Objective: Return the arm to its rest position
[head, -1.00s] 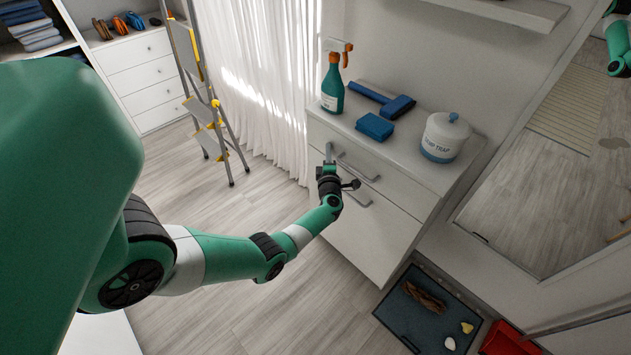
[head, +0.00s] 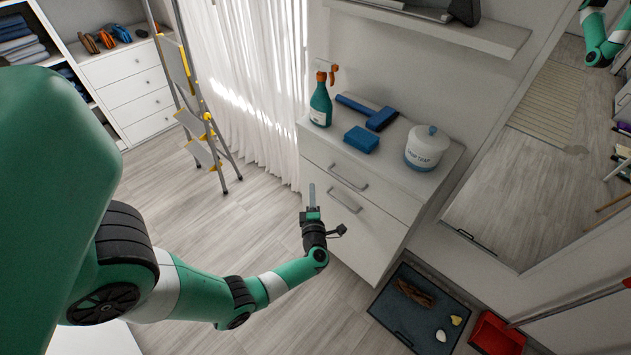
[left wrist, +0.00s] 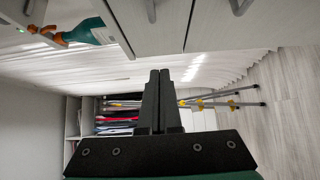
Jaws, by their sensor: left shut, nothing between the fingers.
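My left gripper (head: 311,197) is shut and empty in the head view, in front of the white drawer cabinet (head: 375,231). Its fingers appear apart from the drawer handles. In the left wrist view the two black fingers (left wrist: 158,100) are pressed together with nothing between them. My left arm reaches in from the left, bent at the elbow, with the wrist over the floor. My right gripper is not in view.
A spray bottle (head: 321,103), a blue sponge (head: 361,139), a blue-handled tool (head: 380,120) and a white canister (head: 427,150) stand on the cabinet. A stepladder (head: 207,135) stands left, by the curtain. A dark mat (head: 395,325) and a red tray (head: 496,336) lie front right. Floor between is clear.

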